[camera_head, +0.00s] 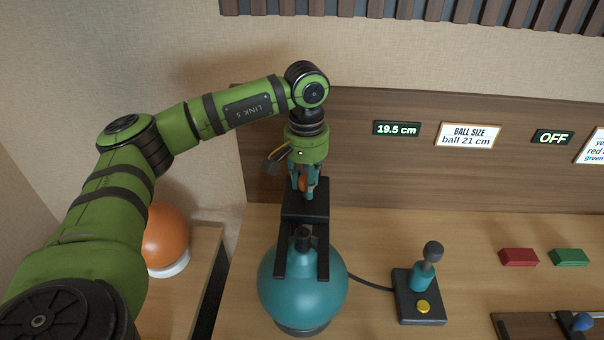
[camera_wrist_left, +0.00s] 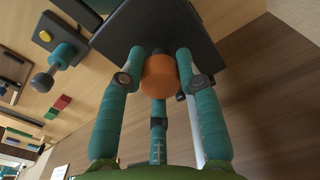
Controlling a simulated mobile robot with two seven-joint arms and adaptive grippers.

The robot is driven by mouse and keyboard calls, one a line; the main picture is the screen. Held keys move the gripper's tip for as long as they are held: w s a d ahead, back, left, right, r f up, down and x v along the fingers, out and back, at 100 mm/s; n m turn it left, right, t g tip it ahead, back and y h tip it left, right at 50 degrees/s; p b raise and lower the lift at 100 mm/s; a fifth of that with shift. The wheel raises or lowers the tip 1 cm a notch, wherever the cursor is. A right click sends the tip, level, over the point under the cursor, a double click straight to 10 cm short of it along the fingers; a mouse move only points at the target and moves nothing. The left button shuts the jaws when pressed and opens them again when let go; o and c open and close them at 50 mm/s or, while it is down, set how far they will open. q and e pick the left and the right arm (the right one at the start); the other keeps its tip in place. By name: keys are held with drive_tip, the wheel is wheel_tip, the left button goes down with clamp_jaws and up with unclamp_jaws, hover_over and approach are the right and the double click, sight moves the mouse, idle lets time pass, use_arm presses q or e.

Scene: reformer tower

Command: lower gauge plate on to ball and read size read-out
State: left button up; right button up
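The black gauge plate (camera_head: 305,213) has two prongs that reach over the teal ball (camera_head: 302,290). A dark stub shows between the prongs. I cannot tell whether the plate touches the ball. My left gripper (camera_head: 303,185) points down at the plate's back end. In the left wrist view its teal fingers (camera_wrist_left: 160,82) close around an orange knob (camera_wrist_left: 159,74) on the plate (camera_wrist_left: 155,30). The size read-out (camera_head: 396,128) on the back panel shows 19.5 cm. The sign (camera_head: 468,135) beside it reads "BALL SIZE ball 21 cm". My right gripper is out of view.
A joystick box (camera_head: 419,294) with a yellow button stands right of the ball, with a cable. Red (camera_head: 518,257) and green (camera_head: 569,257) blocks lie further right. An OFF display (camera_head: 552,137) is on the panel. An orange ball (camera_head: 166,238) sits at left, partly behind my arm.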

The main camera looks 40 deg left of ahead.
use_arm(q)
drive_tip(key=o, duration=0.5)
drive_tip(key=shift+s+d+f, duration=0.15)
drive_tip(key=shift+s+f, duration=0.05)
drive_tip(key=shift+f, duration=0.5)
drive_tip(key=shift+o, duration=1)
drive_tip(key=shift+w, duration=0.15)
drive_tip(key=shift+r, duration=0.15)
drive_tip(key=shift+r, duration=0.15)
drive_tip(key=shift+r+p, duration=0.2)
drive_tip(key=shift+p, duration=0.1)
drive_tip(key=shift+w+a+r+p, duration=0.1)
drive_tip(key=shift+r+p, duration=0.8)
drive_tip(key=shift+r, duration=0.5)
drive_tip(key=shift+w+a+r+p, duration=0.1)
drive_tip(key=shift+r+p, duration=0.8)
drive_tip(key=shift+r, duration=0.45)
drive_tip(key=shift+s, duration=0.1)
drive_tip(key=shift+f, duration=0.1)
